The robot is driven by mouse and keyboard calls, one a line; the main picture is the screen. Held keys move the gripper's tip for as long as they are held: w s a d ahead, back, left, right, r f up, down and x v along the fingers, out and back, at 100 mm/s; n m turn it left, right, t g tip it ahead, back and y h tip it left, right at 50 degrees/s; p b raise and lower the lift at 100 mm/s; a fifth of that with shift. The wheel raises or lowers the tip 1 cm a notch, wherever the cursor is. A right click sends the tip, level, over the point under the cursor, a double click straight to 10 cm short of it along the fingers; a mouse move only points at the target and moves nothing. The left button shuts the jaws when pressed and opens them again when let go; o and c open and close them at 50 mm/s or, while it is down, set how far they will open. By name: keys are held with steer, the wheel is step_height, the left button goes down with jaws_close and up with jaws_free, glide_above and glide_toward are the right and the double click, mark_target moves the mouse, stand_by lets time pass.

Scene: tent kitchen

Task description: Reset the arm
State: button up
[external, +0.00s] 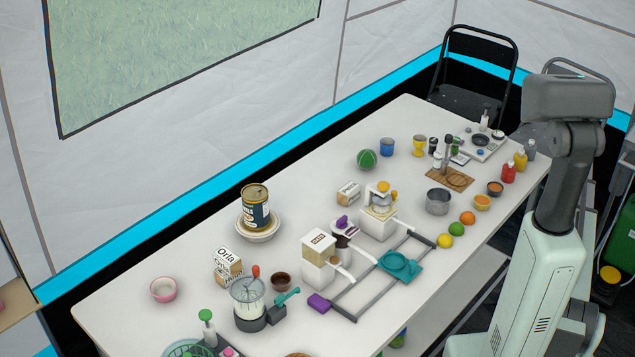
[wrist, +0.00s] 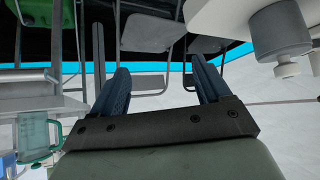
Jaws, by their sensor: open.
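My arm rises at the right of the external view, beyond the right edge of the long white table (external: 300,175). Its upper part is folded over near the far right corner of the table. My gripper's fingers cannot be made out there. In the wrist view my gripper (wrist: 158,77) is open, its two dark fingers well apart with nothing between them. Past the fingers are dark folding chairs and a pale wall, not the tabletop items.
The table carries a stacked can (external: 256,211), a blender (external: 248,304), coffee makers, a green ball (external: 367,159), fruit and sauce bottles. Black folding chairs (external: 475,75) stand behind its far end. A teal pitcher (wrist: 40,138) shows at lower left in the wrist view.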

steer(key=s+a+f+g+y, duration=0.1)
steer(key=s+a+f+g, duration=0.1)
steer(key=s+a+f, duration=0.75)
steer(key=s+a+f+n+g+y, duration=0.1)
steer(key=s+a+f+g, duration=0.2)
steer(key=s+a+f, duration=0.65)
steer(key=s+a+f+g+y, duration=0.15)
steer(key=s+a+f, duration=0.4)
steer(key=f, duration=0.75)
steer(key=s+a+f+g, duration=0.3)
steer(key=s+a, duration=0.1)
steer(key=s, duration=0.8)
steer(key=s+a+f+n+g, duration=0.1)
steer(key=s+a, duration=0.4)
steer(key=s, duration=0.8)
steer(key=s+a+f+n+g+h, duration=0.1)
steer(key=s+a+f+g, duration=0.3)
steer(key=s, duration=0.9)
steer(key=shift+a+f+g, duration=0.35)
steer(key=shift+f, duration=0.15)
